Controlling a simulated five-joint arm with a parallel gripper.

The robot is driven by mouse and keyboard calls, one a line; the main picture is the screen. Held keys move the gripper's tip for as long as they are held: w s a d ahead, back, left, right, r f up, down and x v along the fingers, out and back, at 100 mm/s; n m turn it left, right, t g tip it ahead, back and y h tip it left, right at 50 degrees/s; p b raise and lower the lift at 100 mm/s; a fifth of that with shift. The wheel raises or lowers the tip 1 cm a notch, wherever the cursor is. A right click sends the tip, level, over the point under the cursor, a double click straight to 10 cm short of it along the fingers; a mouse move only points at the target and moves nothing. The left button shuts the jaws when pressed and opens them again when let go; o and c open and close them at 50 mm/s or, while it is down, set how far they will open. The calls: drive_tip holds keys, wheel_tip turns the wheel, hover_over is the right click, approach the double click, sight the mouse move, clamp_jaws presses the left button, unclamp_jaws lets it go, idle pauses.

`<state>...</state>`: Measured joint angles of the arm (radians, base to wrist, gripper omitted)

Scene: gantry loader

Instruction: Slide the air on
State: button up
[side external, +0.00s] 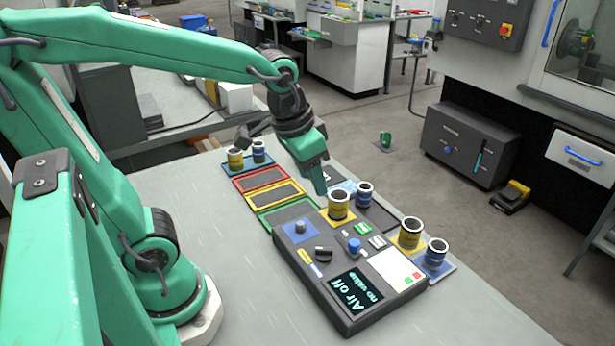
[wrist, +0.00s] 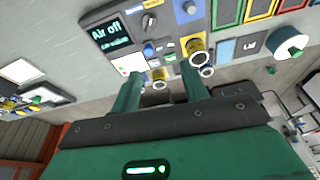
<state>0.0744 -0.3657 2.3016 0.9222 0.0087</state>
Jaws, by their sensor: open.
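The dark control box (side external: 290,258) lies on the grey bench, and its screen (side external: 357,290) reads "Air off" and "no value". The screen also shows in the wrist view (wrist: 108,33). Beside a yellow label, a small blue-and-white strip (side external: 316,270) looks like a slider; its setting is too small to tell. A black knob (side external: 323,254), a blue knob (side external: 354,244) and a grey knob on a blue square (side external: 300,227) are on the same box. My gripper (side external: 321,188) is open and empty above the box's far edge. In the wrist view its fingers (wrist: 160,72) point towards the box.
A yellow-banded cup (side external: 338,206) and a blue-banded cup (side external: 364,195) stand close to my gripper. Another yellow-banded cup (side external: 411,233) and blue-banded cup (side external: 437,254) stand by the box's right side. Coloured trays (side external: 262,179) line the bench's far edge.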

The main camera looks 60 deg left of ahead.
sight(354, 242)
drive_tip(key=shift+w+d+f+m+g, duration=0.2)
drive_tip(key=shift+w+d+f+g, duration=0.45)
drive_tip(key=shift+w+f, duration=0.75)
drive_tip(key=shift+w+d+f+m+g, duration=0.2)
drive_tip(key=shift+w+d+f+g, duration=0.2)
drive_tip(key=shift+w+d+f, duration=0.7)
drive_tip(key=shift+w+d+f+m+g, duration=0.2)
drive_tip(key=shift+w+d+f+g, duration=0.3)
drive_tip(key=shift+w+f, duration=1.2)
drive_tip(key=shift+s+f, duration=0.1)
drive_tip(key=shift+f, duration=0.1)
drive_tip(key=shift+f, duration=3.75)
clamp_jaws()
